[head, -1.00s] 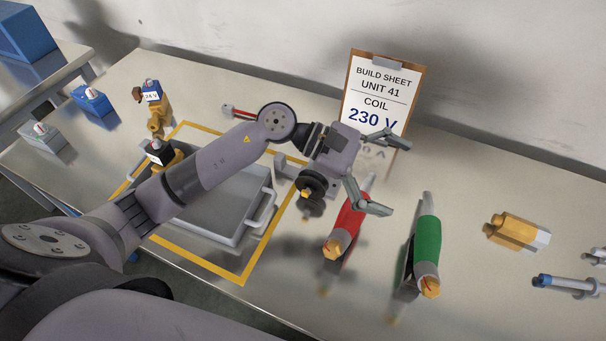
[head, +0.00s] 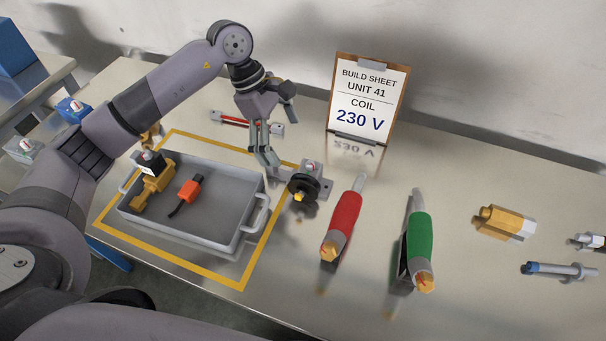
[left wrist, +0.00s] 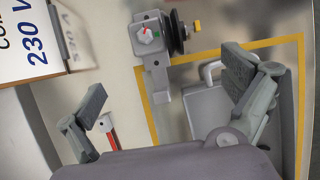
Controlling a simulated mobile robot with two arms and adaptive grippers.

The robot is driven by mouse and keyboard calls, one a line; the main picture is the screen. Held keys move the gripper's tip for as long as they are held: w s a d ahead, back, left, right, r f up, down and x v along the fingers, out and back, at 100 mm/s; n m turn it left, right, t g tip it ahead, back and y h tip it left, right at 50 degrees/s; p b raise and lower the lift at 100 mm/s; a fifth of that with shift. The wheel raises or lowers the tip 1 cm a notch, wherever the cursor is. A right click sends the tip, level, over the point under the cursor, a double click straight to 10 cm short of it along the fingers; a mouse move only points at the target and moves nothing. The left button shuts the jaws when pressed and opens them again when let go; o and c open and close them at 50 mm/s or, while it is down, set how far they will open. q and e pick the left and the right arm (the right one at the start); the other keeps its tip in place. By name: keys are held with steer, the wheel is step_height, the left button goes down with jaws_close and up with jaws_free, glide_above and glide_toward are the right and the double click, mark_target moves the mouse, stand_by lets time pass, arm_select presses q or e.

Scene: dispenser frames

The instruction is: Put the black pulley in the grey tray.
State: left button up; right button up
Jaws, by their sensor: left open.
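The black pulley (head: 299,188) sits on the side of a grey fixture with a red-marked dial, just right of the tray on the bench. In the left wrist view the pulley (left wrist: 177,32) is at the top, beyond my fingers. The grey tray (head: 240,222) stands inside a yellow outlined rectangle. It holds a yellow-brown fitting with a black top (head: 153,181) and an orange connector (head: 190,189). My left gripper (head: 268,157) is open and empty, above the bench behind the pulley and near the tray's back right corner. My right gripper is in no view.
A red-handled tool (head: 345,222) and a green-handled tool (head: 420,245) lie right of the pulley. A build sheet board (head: 368,100) reading 230 V stands behind. A red bar (head: 240,121) lies behind the tray. A yellow block (head: 503,223) lies far right.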

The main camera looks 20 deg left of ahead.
mark_target(302, 172)
arm_select(q)
steer(key=p+x, duration=0.1)
steer(key=x, duration=0.3)
steer(key=shift+d+f, duration=0.25)
steer(key=shift+f, duration=0.05)
steer(key=p+x, duration=0.2)
steer(key=x, duration=0.2)
steer(key=shift+s+d+f+p, duration=0.15)
steer(key=shift+d+p, duration=0.05)
steer(key=shift+p, duration=0.1)
steer(key=shift+f, duration=0.2)
steer(key=shift+c, duration=0.5)
steer(key=c, duration=2)
steer(key=shift+r, duration=0.1)
steer(key=shift+c, duration=0.6)
